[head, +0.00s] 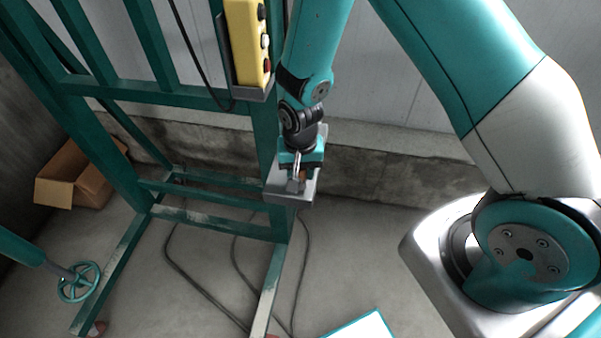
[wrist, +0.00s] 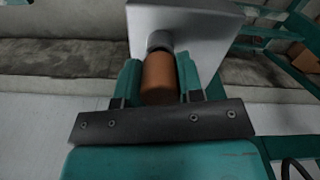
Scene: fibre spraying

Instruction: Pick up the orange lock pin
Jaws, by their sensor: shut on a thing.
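The orange lock pin (wrist: 159,77) stands between my gripper's two teal fingers in the wrist view, with a grey collar at its far end against a pale metal plate (wrist: 205,25). My gripper (wrist: 158,82) is shut on the pin. In the head view my gripper (head: 299,178) is at the grey metal bracket (head: 278,190) on the green frame's post, and only a small bit of orange shows there. The pin's far end is hidden by the plate, so I cannot tell how deep it sits.
A green steel frame (head: 125,190) stands at left, with a yellow button box (head: 247,45) hanging above. A green handwheel (head: 78,282) and an open cardboard box (head: 75,177) are further left. Dark cables (head: 190,275) lie on the concrete floor. A low concrete ledge (head: 400,175) runs behind.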

